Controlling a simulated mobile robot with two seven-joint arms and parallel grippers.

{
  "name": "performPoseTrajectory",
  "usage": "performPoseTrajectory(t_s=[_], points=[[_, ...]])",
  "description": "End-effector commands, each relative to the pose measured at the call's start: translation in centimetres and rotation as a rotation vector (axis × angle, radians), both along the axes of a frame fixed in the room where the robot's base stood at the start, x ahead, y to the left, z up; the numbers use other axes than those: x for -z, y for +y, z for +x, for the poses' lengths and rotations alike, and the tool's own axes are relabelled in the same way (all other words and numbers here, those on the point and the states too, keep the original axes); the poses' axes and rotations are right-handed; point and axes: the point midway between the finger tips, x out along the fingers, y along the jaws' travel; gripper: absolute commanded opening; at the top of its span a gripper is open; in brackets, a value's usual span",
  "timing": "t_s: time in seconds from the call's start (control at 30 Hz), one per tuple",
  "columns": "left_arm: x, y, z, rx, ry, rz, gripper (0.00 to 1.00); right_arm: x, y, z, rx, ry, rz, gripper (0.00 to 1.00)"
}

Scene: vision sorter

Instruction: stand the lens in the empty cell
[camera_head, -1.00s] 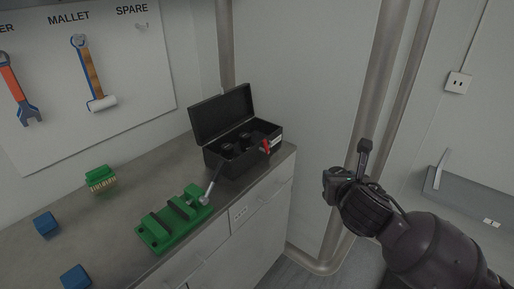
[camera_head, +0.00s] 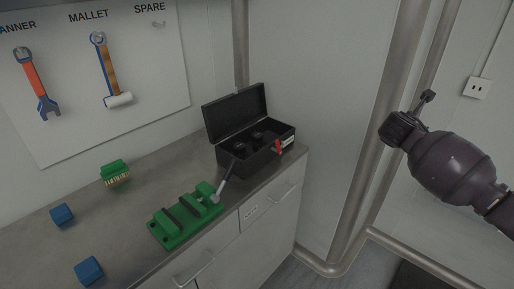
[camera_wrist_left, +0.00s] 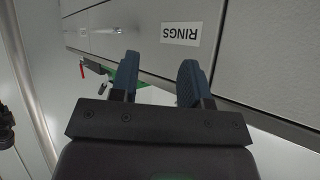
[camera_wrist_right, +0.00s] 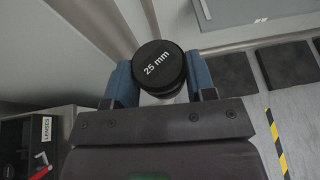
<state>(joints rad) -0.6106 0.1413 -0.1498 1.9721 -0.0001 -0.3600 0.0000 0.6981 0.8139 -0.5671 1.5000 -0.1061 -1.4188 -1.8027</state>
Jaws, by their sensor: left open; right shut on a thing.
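In the right wrist view my right gripper (camera_wrist_right: 160,85) is shut on a black round lens (camera_wrist_right: 158,66), whose cap reads "25 mm". In the head view this gripper (camera_head: 414,113) is raised at the right, well apart from the case; the lens cannot be made out there. The open black lens case (camera_head: 228,157) stands at the bench's right end with dark round lenses (camera_head: 254,142) inside. Its cells are too dark to tell which is empty. The case's "LENSES" side (camera_wrist_right: 45,135) shows at lower left in the right wrist view. My left gripper (camera_wrist_left: 155,82) is open and empty before a drawer front.
A green vise (camera_head: 172,238) with a metal handle stands left of the case. A green brush (camera_head: 115,173) and two blue blocks (camera_head: 62,215) (camera_head: 89,270) lie on the bench (camera_head: 130,225). A metal pipe (camera_head: 372,150) rises between case and right arm. A "RINGS" drawer label (camera_wrist_left: 181,33) faces my left gripper.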

Motion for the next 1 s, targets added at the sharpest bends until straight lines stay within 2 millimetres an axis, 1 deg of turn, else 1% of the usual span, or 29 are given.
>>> performPoseTrajectory(t_s=[0.27,0.37,0.47,0.53,0.6,0.67,0.7,0.77,0.8,0.87,0.9,0.97,1.0], points=[[0.0,0.0,0.0,0.0,0.0,0.0,0.43,0.0,0.1,0.0,-0.006,-0.001,0.0,0.21],[0.0,0.0,0.0,0.0,0.0,0.0,0.43,-0.2,0.3,0.2,-0.037,-0.002,0.001,0.21],[0.0,0.0,0.0,0.0,0.0,0.0,0.43,-1.7,2.4,0.5,-0.123,-0.006,0.002,0.21],[0.0,0.0,0.0,0.0,0.0,0.0,0.43,-3.0,4.6,0.5,-0.2,-0.007,0.001,0.21],[0.0,0.0,0.0,-0.001,0.0,-0.001,0.43,-3.5,7.3,-0.2,-0.29,-0.004,0.002,0.21],[0.1,0.0,0.0,-0.001,0.0,-0.001,0.43,-3.4,9.5,-1.1,-0.366,-0.002,0.003,0.21],[0.1,0.0,0.1,0.0,0.0,0.0,0.43,-3.2,10.9,-1.9,-0.415,-0.001,0.002,0.21],[0.1,0.0,0.1,0.0,0.0,0.0,0.43,-2.8,12.9,-3.3,-0.482,-0.001,0.002,0.21],[0.1,0.0,0.1,0.0,-0.001,0.0,0.43,-2.3,14.2,-4.4,-0.526,0.0,0.002,0.21],[0.1,0.0,0.1,0.0,-0.002,0.0,0.43,-1.7,16.0,-6.1,-0.589,-0.001,0.003,0.21],[0.1,0.0,0.1,0.0,-0.003,0.0,0.43,-1.1,17.2,-7.3,-0.627,0.001,0.003,0.21],[0.2,-0.1,0.2,0.0,-0.004,0.0,0.43,-0.3,18.8,-9.3,-0.684,0.002,0.005,0.21],[0.2,-0.1,0.2,0.001,-0.004,-0.001,0.43,0.4,19.8,-10.8,-0.719,0.002,0.005,0.21]])
